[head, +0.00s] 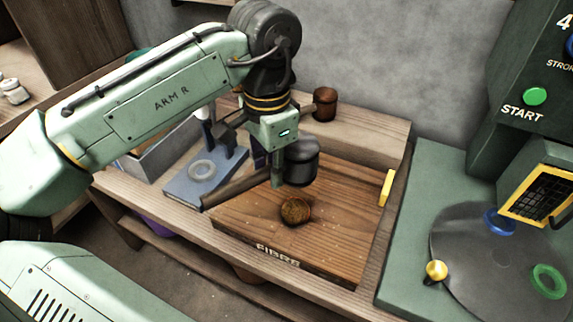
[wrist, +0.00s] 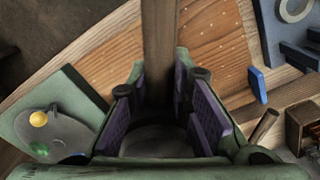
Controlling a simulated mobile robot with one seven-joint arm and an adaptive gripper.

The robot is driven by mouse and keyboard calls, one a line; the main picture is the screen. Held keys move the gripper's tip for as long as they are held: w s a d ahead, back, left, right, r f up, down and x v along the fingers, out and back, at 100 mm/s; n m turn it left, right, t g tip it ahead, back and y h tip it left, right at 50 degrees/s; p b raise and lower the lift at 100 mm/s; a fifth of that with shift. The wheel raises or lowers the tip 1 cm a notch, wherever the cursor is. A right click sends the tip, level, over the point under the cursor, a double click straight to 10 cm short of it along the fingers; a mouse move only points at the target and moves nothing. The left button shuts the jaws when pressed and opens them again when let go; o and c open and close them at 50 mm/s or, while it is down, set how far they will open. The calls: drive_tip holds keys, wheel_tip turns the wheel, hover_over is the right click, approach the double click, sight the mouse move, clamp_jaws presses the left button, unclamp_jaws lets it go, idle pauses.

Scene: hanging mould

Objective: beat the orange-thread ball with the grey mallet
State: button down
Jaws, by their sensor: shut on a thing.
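The ball (head: 295,211) is round and brown-orange and sits on the wooden board (head: 335,250) marked FIBRE. My gripper (head: 278,172) is shut on the wooden handle of the grey mallet (head: 301,163), above the board and up-left of the ball in the head view. The mallet's dark grey head is just right of my fingers, and the handle slants down to the left. In the wrist view the handle (wrist: 160,45) runs up between the purple pads of my gripper (wrist: 161,95). I cannot make out the ball there.
A blue stand (head: 185,188) with a pale ring (head: 201,170) is left of the board. A yellow piece (head: 386,188) is at the board's right edge. A green machine with a round plate (head: 480,265) stands on the right.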

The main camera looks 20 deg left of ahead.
wheel_tip(320, 180, down, 5)
drive_tip(key=b, duration=0.5)
drive_tip(key=shift+f, duration=0.1)
wheel_tip(320, 180, down, 4)
drive_tip(key=b, duration=0.3)
wheel_tip(320, 180, up, 4)
drive_tip(key=p, duration=0.5)
drive_tip(key=shift+r, duration=0.2)
